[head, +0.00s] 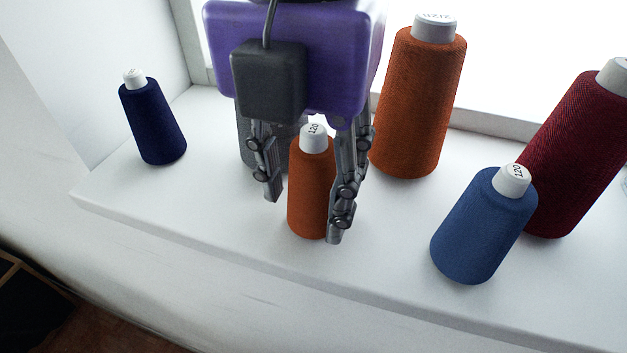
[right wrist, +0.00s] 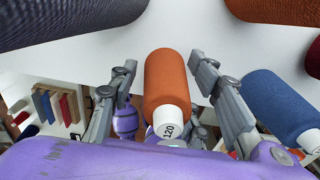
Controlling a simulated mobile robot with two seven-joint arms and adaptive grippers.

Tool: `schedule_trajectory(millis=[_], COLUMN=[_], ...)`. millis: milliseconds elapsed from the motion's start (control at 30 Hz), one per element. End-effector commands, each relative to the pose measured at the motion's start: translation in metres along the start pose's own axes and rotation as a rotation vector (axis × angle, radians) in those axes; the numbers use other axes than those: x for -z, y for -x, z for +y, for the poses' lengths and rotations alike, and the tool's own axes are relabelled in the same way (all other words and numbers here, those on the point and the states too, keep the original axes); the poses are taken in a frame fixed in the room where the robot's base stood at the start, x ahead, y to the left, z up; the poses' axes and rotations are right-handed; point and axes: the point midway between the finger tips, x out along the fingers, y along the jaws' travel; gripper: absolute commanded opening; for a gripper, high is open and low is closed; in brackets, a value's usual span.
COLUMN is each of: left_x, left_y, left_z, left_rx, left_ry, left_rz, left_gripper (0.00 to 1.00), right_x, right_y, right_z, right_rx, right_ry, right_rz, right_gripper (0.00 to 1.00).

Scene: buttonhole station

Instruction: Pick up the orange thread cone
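A small orange thread cone (head: 308,197) with a white top marked 120 stands upright on the white sill. My right gripper (head: 303,220) is open, with one finger on each side of this cone. In the right wrist view the orange cone (right wrist: 167,85) stands between the spread fingers of the right gripper (right wrist: 162,62), with a gap on both sides. A larger orange cone (head: 418,105) stands upright behind and to the right in the head view. My left gripper is not in view.
On the white sill (head: 215,215), a navy cone (head: 153,120) stands at the left. A blue cone (head: 482,235) and a dark red cone (head: 575,155) stand at the right. A grey cone (head: 248,140) is mostly hidden behind my right gripper. The sill's front edge is close.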

Motion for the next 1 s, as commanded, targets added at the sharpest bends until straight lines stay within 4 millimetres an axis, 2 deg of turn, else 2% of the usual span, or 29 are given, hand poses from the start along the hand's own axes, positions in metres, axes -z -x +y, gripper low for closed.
schedule_trajectory(millis=[33,200,267,500,667,833,1000], left_x=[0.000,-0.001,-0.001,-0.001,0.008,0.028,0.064], left_y=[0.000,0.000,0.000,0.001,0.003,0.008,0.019], left_z=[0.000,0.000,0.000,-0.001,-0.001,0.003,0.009], left_rx=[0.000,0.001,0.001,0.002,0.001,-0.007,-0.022], left_ry=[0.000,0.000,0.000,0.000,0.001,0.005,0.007], left_rz=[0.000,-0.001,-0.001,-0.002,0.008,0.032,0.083], left_gripper=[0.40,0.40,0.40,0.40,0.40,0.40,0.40], right_x=[0.000,0.000,0.000,0.000,0.001,0.002,0.033], right_y=[0.000,0.000,0.000,0.002,0.012,0.041,0.077], right_z=[0.000,0.000,0.000,0.000,0.000,0.000,-0.002], right_rx=[0.000,0.000,0.000,0.000,-0.001,-0.005,-0.009], right_ry=[0.000,0.000,0.000,0.000,-0.001,-0.003,0.000], right_rz=[0.000,0.000,0.000,-0.001,-0.004,-0.013,-0.026], right_gripper=[0.33,0.11,0.05,0.05,0.05,0.05,0.05])
